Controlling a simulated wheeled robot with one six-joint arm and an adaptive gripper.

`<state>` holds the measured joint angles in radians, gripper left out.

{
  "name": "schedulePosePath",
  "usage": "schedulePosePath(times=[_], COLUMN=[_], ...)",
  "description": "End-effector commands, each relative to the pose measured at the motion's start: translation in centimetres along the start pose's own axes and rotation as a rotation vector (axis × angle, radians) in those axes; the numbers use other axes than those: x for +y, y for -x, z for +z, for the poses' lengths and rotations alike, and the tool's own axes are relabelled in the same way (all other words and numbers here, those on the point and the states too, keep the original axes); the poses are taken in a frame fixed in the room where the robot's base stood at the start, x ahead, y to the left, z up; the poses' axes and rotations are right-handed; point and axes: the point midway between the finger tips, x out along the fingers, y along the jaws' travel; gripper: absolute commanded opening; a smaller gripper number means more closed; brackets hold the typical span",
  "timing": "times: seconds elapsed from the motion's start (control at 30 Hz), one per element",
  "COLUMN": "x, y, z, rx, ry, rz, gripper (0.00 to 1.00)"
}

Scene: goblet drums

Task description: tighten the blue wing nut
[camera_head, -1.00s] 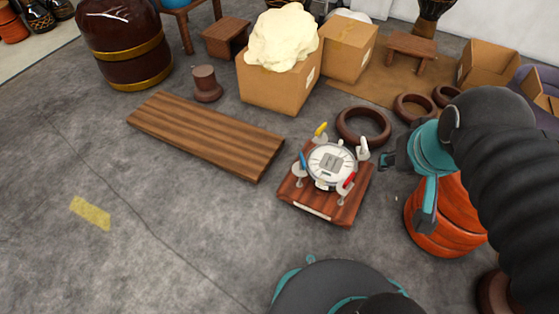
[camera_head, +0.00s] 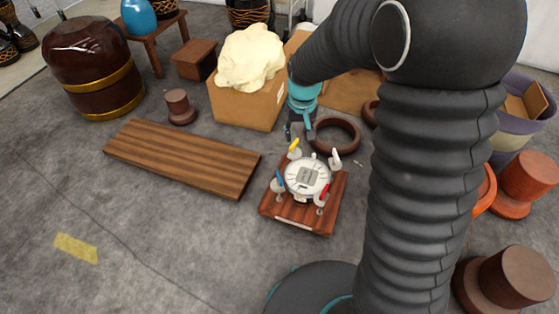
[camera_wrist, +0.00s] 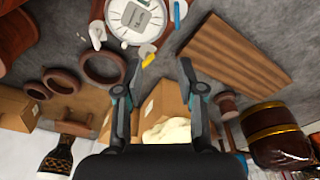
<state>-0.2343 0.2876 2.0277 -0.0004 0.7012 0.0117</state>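The blue wing nut (camera_head: 278,182) stands at the left side of a round white dial device (camera_head: 307,176) on a reddish wooden board (camera_head: 298,218). In the wrist view the blue wing nut (camera_wrist: 177,12) shows at the top edge, right of the dial (camera_wrist: 136,17). A yellow wing nut (camera_head: 295,149), a white one (camera_head: 335,159) and a red one (camera_head: 322,194) stand around the dial. My gripper (camera_head: 301,130) is behind the board, apart from the blue nut. In the wrist view my gripper (camera_wrist: 161,66) is open and empty; the yellow nut (camera_wrist: 148,61) shows between the fingertips.
A wooden plank (camera_head: 185,158) lies left of the board. A dark ring (camera_head: 334,134) lies behind it, and a cardboard box (camera_head: 245,105) with a cream lump (camera_head: 249,57) stands farther back. My arm hides much of the right side.

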Motion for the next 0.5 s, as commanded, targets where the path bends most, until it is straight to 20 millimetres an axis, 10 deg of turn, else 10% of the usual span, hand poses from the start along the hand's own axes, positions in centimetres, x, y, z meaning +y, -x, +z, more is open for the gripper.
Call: schedulePosePath(times=[0.5], x=[-4.2], y=[-11.5], z=[-3.0], rx=[-0.124], ry=[0.073], rz=[-0.003], gripper=[0.39])
